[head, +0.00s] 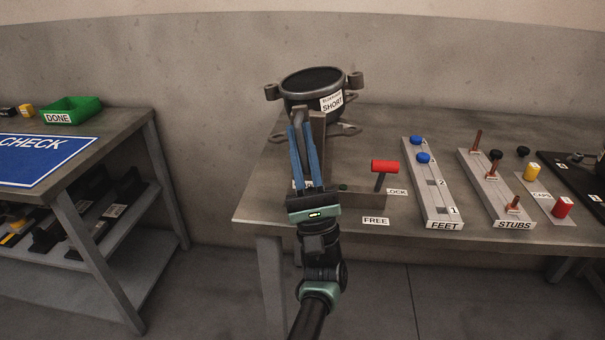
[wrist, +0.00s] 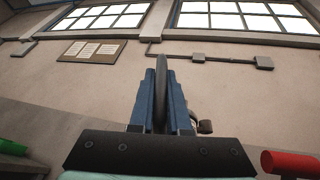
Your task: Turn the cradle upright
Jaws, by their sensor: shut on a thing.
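The cradle (head: 318,128) stands at the left of the right-hand bench, partly hidden by my gripper. It bears a dark round compressor (head: 313,82) with a label reading SHORT; its round dark face points mostly up, slightly tilted. My gripper (head: 302,127) reaches in from the front, its blue fingers shut on a grey bar, apparently the cradle's handle. In the wrist view, this handle (wrist: 161,92) shows edge-on between the fingers. A red-handled lever (head: 385,167) stands to the right of the cradle, beside the LOCK label (head: 397,192); the FREE label (head: 376,221) lies nearer the front.
To the right on the bench lie the FEET rack (head: 431,200), the STUBS rack (head: 490,190), and yellow and red caps. A separate bench at left holds a green DONE bin (head: 72,108) and a blue CHECK mat (head: 45,160). A floor gap separates the benches.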

